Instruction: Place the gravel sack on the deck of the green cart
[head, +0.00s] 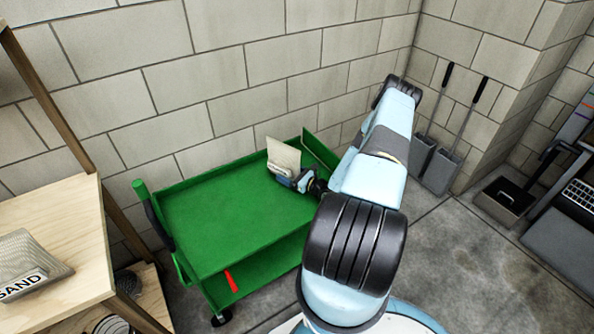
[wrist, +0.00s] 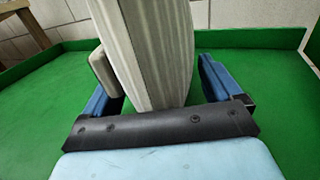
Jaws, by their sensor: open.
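The green cart (head: 215,225) stands against the block wall, with a flat upper deck and low rims. A pale, ribbed sack (head: 284,153) stands upright at the deck's far right part. I see no label on it, so I cannot confirm it is the gravel sack. My gripper (head: 290,177) is low over the deck at the sack. In the wrist view the sack (wrist: 152,50) stands between the open blue fingers, with a gap to the right finger. A small pale block shows by the left finger. The sack's underside is hidden behind the gripper's black bar.
A wooden shelf (head: 75,215) at left holds a grey sack marked SAND (head: 28,265). A red item (head: 231,281) shows at the cart's lower level. Long-handled pans (head: 440,170) lean on the wall at right. Most of the deck is clear.

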